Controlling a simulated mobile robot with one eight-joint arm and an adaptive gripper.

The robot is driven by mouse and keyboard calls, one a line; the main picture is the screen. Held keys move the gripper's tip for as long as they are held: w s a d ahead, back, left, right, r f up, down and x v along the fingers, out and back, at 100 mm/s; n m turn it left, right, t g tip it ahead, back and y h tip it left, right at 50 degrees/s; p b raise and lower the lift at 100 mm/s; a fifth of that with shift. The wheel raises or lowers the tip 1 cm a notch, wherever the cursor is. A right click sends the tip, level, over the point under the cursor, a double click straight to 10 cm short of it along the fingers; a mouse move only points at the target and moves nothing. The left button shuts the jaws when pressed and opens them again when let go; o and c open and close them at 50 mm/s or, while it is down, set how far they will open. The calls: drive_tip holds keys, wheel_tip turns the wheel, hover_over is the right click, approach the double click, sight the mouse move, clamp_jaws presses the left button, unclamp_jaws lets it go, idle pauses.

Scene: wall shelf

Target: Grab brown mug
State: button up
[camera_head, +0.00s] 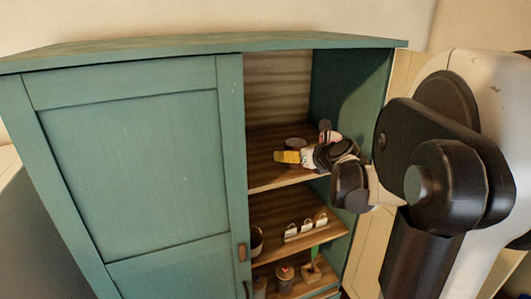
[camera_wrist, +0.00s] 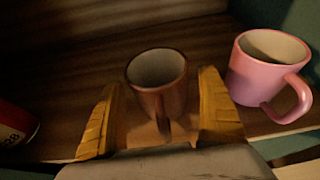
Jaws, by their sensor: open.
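The brown mug (camera_wrist: 172,98) stands upright on the wooden shelf in the wrist view, with its pale inside showing and its handle towards me. My gripper (camera_wrist: 160,82) is open, with one yellow finger on each side of the mug. I cannot tell whether either finger touches it. In the head view the mug (camera_head: 295,142) shows small and partly hidden behind my gripper (camera_head: 288,156), on the upper visible shelf of the green cabinet.
A pink mug (camera_wrist: 258,84) stands close to the right finger. A red can-like object (camera_wrist: 14,122) is at the left edge. The cabinet (camera_head: 140,150) has a closed left door; lower shelves hold white items (camera_head: 305,229) and jars (camera_head: 284,274).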

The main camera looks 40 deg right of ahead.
drive_tip(key=shift+s, duration=0.1)
drive_tip(key=shift+c, duration=1)
drive_tip(key=c, duration=1.3)
drive_tip(key=shift+r, duration=0.15)
